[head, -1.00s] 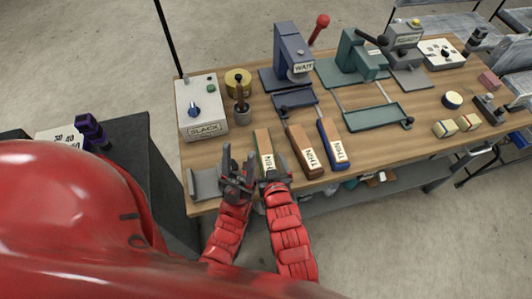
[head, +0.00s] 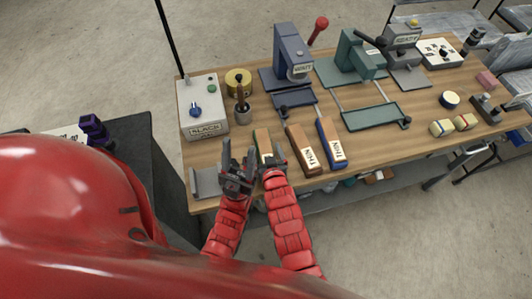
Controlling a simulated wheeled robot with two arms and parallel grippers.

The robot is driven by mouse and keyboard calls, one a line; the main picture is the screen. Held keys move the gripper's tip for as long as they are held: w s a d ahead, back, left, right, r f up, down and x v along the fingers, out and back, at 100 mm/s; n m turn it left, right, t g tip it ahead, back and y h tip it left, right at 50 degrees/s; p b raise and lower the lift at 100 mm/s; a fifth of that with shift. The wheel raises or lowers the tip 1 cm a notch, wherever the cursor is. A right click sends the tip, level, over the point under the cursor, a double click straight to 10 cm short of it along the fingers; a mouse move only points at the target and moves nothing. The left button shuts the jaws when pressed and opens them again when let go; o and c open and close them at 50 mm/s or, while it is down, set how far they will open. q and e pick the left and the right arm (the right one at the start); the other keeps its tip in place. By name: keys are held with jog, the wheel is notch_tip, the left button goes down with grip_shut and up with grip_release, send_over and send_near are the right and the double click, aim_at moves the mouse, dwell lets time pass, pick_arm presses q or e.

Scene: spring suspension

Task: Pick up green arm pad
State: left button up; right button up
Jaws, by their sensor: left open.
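The green arm pad (head: 262,138) is a narrow block with a pale label, lying on the wooden workbench near its front edge. My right gripper (head: 273,160) is at its near end and covers that part; I cannot tell whether its fingers touch the pad or how far they are apart. My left gripper (head: 238,160) is just left of the pad, with its fingers spread and pointing away from me. It looks empty.
A brown pad (head: 301,145) and a blue-sided pad (head: 329,140) lie close to the right. A grey bracket (head: 205,182) lies left of my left gripper.

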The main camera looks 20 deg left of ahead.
jog(key=c, duration=1.3)
jog(key=shift+r, duration=0.1)
